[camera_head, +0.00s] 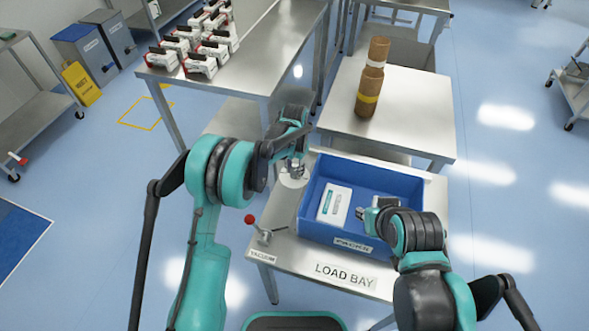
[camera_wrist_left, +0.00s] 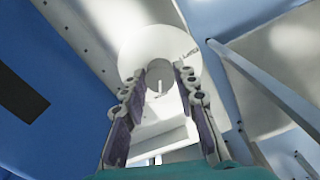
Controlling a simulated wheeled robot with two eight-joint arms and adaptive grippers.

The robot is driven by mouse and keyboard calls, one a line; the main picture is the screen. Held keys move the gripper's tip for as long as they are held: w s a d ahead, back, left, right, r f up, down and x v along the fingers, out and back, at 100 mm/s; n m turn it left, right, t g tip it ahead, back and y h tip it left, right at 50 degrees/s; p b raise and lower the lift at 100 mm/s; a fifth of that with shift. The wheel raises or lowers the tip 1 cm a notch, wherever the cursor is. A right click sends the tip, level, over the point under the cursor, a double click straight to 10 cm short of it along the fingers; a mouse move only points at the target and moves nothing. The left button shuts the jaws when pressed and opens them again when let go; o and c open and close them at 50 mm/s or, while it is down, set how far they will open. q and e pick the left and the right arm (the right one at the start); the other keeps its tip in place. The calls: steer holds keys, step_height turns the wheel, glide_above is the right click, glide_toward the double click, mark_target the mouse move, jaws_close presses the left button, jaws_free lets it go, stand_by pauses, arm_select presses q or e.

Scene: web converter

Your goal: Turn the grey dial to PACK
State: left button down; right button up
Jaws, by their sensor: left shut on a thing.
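The grey dial (camera_wrist_left: 159,76) shows in the left wrist view as a round knob on a pale disc (camera_wrist_left: 135,48). Small lettering sits at the disc's right edge, too small to read surely. My left gripper (camera_wrist_left: 161,90) has its fingers on both sides of the knob, shut on it. In the head view my left gripper (camera_head: 295,170) points down at the disc (camera_head: 292,181) on the load bay table, and hides most of the dial. Which mark the dial points to cannot be told. My right gripper (camera_head: 366,212) is over the blue bin; its fingers are too small to judge.
The blue bin (camera_head: 335,235), labelled PACKS, holds a white pack (camera_head: 333,205). A red-knobbed lever (camera_head: 256,228) stands by the VACUUM label, left of the bin.

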mark_target(294, 171)
arm_select(q)
steer(key=c, duration=1.2)
jaws_free()
steer(key=shift+r, duration=0.1)
step_height(294, 171, up, 12)
steer(key=shift+f, duration=0.1)
